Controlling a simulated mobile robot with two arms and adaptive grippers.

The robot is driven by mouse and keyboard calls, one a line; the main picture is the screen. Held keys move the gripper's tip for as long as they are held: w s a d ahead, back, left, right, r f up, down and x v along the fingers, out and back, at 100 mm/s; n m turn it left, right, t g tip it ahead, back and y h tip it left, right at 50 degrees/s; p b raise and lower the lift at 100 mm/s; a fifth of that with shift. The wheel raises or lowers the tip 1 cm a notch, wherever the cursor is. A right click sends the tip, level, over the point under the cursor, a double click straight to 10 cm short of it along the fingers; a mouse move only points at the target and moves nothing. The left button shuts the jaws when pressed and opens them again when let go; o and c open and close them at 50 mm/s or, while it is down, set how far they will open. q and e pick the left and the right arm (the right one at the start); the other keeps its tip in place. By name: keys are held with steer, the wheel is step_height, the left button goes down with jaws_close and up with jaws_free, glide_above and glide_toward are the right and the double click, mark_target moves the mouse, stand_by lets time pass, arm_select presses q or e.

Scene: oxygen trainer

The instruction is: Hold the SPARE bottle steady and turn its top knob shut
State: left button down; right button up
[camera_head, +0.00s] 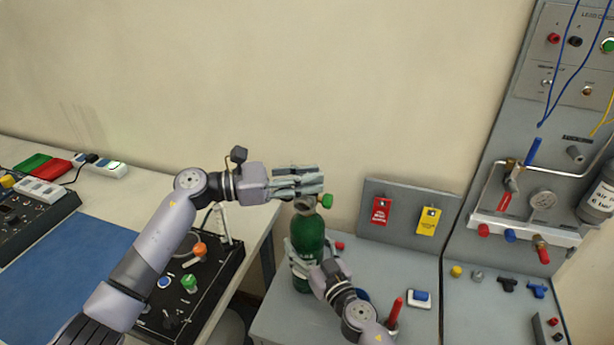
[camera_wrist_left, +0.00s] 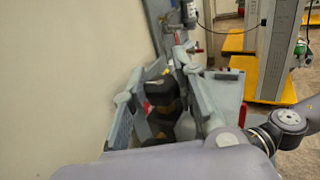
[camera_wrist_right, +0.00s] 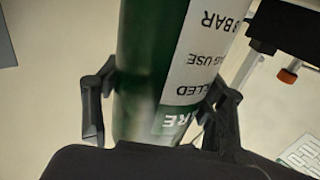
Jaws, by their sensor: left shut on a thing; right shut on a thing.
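The SPARE bottle (camera_head: 309,232) is a green cylinder standing upright on the grey bench. Its white label (camera_wrist_right: 200,50) shows upside down in the right wrist view. My right gripper (camera_head: 303,258) is shut around the lower body of the bottle, with one finger on each side in the right wrist view (camera_wrist_right: 155,100). My left gripper (camera_head: 312,182) is at the bottle's top, shut on the top knob, which the fingers mostly hide. A dark part shows between the fingers in the left wrist view (camera_wrist_left: 165,95). A small green side knob (camera_head: 326,201) sticks out to the right below the left fingers.
A grey panel with a red tag (camera_head: 381,211) and a yellow tag (camera_head: 429,221) stands behind the bottle. A red screwdriver-like tool (camera_head: 395,310) and a blue-and-white switch (camera_head: 420,298) are right of my right arm. A black control box (camera_head: 210,265) is at left.

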arm_select(q)
steer(key=shift+m+g, duration=1.3)
steer(key=shift+g, duration=0.8)
steer(key=c, duration=1.3)
jaws_free()
steer(key=a, duration=1.2)
steer(key=shift+w, duration=0.4)
